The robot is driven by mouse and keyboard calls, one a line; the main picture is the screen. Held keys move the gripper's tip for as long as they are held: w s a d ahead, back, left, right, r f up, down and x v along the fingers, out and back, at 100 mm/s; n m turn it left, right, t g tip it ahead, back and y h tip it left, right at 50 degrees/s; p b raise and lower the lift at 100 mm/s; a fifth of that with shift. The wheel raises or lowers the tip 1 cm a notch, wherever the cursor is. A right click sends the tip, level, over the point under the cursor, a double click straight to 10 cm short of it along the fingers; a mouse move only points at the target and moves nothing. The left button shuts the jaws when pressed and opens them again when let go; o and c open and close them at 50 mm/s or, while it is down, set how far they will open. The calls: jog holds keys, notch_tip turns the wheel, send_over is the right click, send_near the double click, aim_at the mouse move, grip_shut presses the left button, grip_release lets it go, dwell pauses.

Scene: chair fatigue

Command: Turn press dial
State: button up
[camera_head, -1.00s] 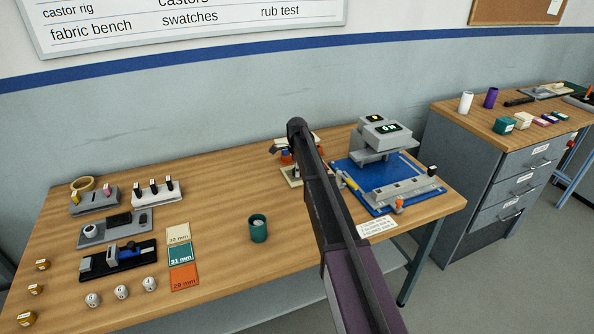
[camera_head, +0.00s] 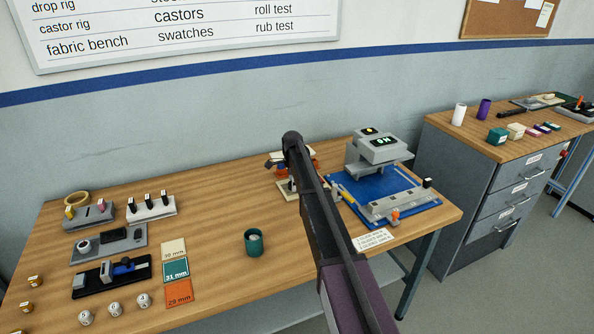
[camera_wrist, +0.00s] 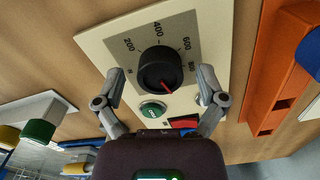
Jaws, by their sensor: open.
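The dial (camera_wrist: 160,68) is a round black knob with a red pointer on a cream panel (camera_wrist: 98,45) in the wrist view. Marks 200, 400, 600 and 800 run around it. The red pointer points to the lower right, below the 800 mark. My gripper (camera_wrist: 161,73) is open, with one finger on each side of the knob. I see gaps between the fingers and the knob; its depth relative to the knob is hard to tell. In the head view my arm largely hides the gripper and the dial.
A green button (camera_wrist: 152,109) and a red switch (camera_wrist: 184,121) sit below the dial. An orange part (camera_wrist: 275,65) stands at right. In the head view a grey press (camera_head: 378,150) on a blue base is right of my arm, and a green cup (camera_head: 253,242) is left.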

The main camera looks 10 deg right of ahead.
jog(key=n, duration=0.4)
jog(key=shift+n, duration=0.4)
jog(key=n, duration=1.4)
jog(key=shift+n, duration=0.3)
jog(key=n, duration=1)
jog(key=shift+d, duration=0.1)
jog(key=n, duration=0.4)
jog(key=shift+n, duration=0.4)
jog(key=n, duration=0.5)
notch_tip(320, 180, up, 14)
jog(key=p, duration=1.4)
jog(key=s+m, duration=0.5)
jog(key=s, duration=0.5)
